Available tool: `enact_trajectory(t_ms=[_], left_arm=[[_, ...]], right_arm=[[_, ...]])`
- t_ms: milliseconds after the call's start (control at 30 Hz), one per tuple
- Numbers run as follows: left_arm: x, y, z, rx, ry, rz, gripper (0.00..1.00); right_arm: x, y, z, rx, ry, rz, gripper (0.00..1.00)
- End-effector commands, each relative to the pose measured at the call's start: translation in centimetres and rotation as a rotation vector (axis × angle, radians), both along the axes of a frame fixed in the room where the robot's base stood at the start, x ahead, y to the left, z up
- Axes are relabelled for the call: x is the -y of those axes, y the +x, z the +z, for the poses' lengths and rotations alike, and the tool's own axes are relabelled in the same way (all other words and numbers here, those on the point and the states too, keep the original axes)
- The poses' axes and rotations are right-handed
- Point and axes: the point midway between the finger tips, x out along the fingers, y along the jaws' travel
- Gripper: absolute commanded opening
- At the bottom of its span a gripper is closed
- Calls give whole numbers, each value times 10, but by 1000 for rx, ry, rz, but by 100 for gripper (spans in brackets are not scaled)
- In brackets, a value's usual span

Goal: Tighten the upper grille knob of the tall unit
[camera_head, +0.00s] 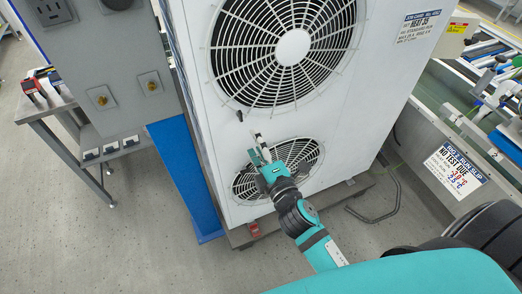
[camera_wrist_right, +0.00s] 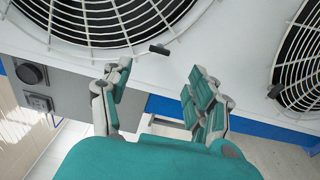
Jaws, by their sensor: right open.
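The tall unit (camera_head: 350,100) is a white cabinet with two round fan grilles on its face. The upper grille (camera_head: 285,40) shows in the wrist view as the large grille (camera_wrist_right: 100,20) at the left. The upper grille knob (camera_wrist_right: 159,49) is a small black bar at that grille's edge; it also shows as a small dark mark in the head view (camera_head: 239,115). My right gripper (camera_head: 257,145) is in front of the unit's face, overlapping the lower grille. In the wrist view its fingers (camera_wrist_right: 160,78) are apart and empty, with the knob beyond and between the tips. My left gripper is out of view.
The lower grille (camera_head: 290,160) has its own black knob (camera_wrist_right: 274,91) in the wrist view. A grey switch box (camera_head: 105,60) and a blue panel (camera_head: 185,165) stand left of the unit. A labelled bench (camera_head: 455,165) stands at the right. Floor is clear at lower left.

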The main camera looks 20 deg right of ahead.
Motion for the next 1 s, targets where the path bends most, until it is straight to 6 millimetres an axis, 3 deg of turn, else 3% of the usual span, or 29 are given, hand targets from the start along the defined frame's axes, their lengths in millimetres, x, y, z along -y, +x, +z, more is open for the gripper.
enact_trajectory(t_ms=[100,233,800,867,933,1000], left_arm=[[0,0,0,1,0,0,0],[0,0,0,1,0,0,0],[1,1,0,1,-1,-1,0],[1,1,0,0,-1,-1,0],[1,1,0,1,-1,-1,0],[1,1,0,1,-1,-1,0]], right_arm=[[1,-16,-1,-2,2,-1,60],[1,-24,0,-1,1,-1,60],[1,-25,-2,-4,3,0,60],[0,-25,-10,-21,16,2,60],[-1,-25,-33,-66,53,4,60],[-4,-26,-69,-141,118,6,60]])
